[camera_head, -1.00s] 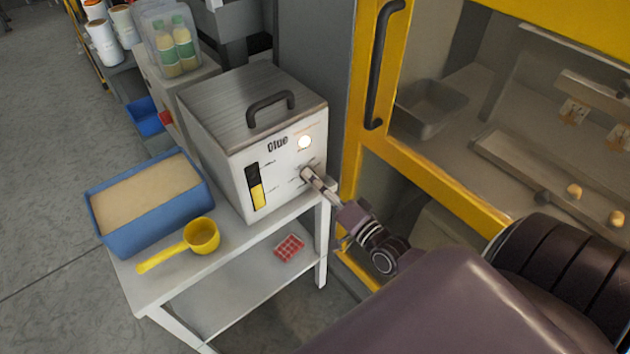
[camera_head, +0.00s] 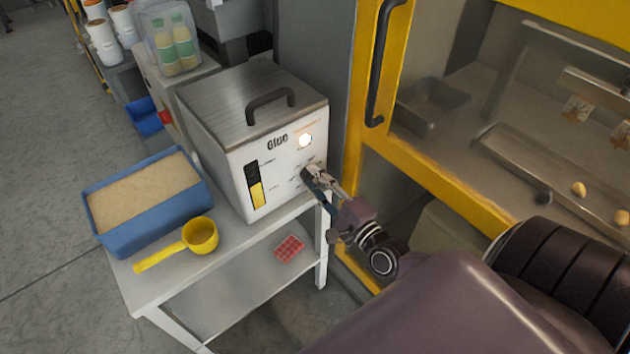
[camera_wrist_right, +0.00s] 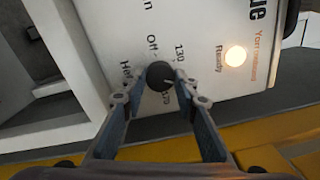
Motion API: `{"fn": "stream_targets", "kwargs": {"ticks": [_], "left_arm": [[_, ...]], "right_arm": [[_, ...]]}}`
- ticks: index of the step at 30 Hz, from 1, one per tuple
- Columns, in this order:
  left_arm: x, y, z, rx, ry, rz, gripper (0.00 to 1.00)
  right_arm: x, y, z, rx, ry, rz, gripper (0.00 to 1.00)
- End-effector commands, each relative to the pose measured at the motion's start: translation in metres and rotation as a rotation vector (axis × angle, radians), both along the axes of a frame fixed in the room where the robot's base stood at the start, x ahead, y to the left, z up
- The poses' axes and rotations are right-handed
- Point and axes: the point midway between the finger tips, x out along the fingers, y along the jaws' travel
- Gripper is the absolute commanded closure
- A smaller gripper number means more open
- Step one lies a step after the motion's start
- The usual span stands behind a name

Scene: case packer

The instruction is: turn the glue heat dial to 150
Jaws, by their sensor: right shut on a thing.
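The glue machine (camera_head: 246,135) is a white box with a grey lid and a black handle, standing on the white table. Its front carries the word Glue, a lit round lamp and a black and yellow level gauge. The dark round heat dial (camera_wrist_right: 160,75) shows in the right wrist view, with Off, 130 and 170 legible around it; its exact setting is hard to tell. My right gripper (camera_wrist_right: 161,88) is shut on the dial, one finger on each side. In the head view my right gripper (camera_head: 312,174) is at the front panel and hides the dial. My left gripper is not in view.
A blue bin of tan granules (camera_head: 143,231) and a yellow scoop (camera_head: 200,235) are on the table left of the machine. A red tray (camera_head: 289,248) lies on the lower shelf. The yellow-framed case packer (camera_head: 436,180) stands close on the right.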

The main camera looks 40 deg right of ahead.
Motion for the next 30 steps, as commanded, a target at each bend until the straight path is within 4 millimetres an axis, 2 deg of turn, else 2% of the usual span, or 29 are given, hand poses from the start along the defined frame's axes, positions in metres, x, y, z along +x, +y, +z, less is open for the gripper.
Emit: {"fn": "stream_targets", "kwargs": {"ticks": [19,20,21,24,30], "left_arm": [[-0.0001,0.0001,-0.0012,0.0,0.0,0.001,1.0],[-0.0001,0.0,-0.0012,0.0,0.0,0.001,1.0],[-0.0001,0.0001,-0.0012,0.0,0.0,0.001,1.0],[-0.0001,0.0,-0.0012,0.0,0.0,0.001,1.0],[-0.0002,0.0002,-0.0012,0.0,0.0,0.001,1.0]], "right_arm": [[-0.0003,-0.0002,-0.001,0.047,0.006,0.0,0.97],[-0.0003,-0.0002,-0.001,0.047,0.006,0.0,0.69],[-0.0003,-0.0002,-0.001,0.047,0.006,0.0,0.65],[-0.0003,-0.0001,-0.0009,0.047,0.006,0.0,0.55],[-0.0002,-0.0001,-0.0004,0.047,0.005,0.001,0.55]]}}
